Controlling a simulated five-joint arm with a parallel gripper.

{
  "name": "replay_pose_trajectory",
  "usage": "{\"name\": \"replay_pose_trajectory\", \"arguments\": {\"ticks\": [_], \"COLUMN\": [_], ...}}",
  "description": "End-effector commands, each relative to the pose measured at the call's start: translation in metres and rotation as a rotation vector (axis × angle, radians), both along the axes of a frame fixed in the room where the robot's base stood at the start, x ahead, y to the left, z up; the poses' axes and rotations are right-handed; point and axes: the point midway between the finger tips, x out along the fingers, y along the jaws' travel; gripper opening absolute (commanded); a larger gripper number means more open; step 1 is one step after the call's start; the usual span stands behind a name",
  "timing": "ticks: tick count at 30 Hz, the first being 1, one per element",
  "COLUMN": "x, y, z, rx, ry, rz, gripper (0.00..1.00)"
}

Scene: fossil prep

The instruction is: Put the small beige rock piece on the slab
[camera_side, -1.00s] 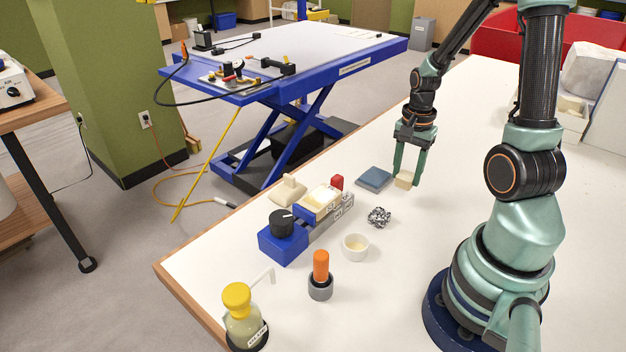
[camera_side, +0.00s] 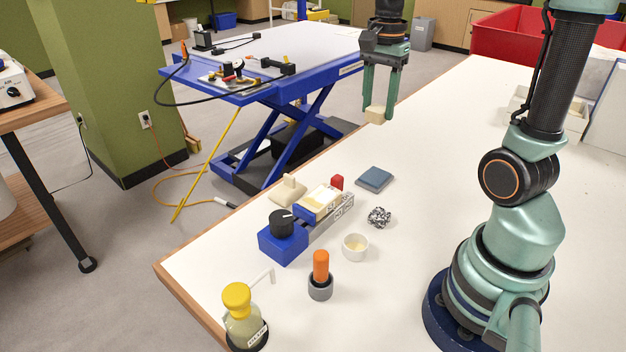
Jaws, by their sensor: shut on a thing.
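The small beige rock piece (camera_side: 375,115) is held between the fingertips of my gripper (camera_side: 379,108), raised above the table. My gripper is shut on it, with its fingers pointing down. A flat, square blue-grey piece (camera_side: 375,179) lies on the white table, below the held piece in the picture. A cream slab-like block (camera_side: 322,200) sits in a grey and blue vise (camera_side: 284,241) to the left. I cannot tell for sure which of these two is the slab.
Near the vise are a beige handled piece (camera_side: 288,191), a red block (camera_side: 337,182), a crumpled foil ball (camera_side: 379,217) and a small cup (camera_side: 355,247). An orange-topped tool (camera_side: 320,275) and a yellow-capped bottle (camera_side: 240,315) stand in front. The table's right middle is clear.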

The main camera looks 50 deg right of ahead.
Motion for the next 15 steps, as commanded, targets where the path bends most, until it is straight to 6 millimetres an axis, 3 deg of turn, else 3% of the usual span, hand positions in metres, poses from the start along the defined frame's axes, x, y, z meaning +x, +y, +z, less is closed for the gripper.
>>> {"name": "replay_pose_trajectory", "arguments": {"ticks": [3,7,12,15], "x": [0.028,0.046,0.056,0.058], "y": [0.038,0.073,0.101,0.106], "z": [0.015,0.027,0.036,0.032], "rx": [0.000,0.000,0.000,0.000], "ry": [-0.001,-0.001,0.000,0.002], "rz": [0.000,-0.013,-0.027,-0.032], "gripper": [0.00,0.00,0.00,0.00]}}
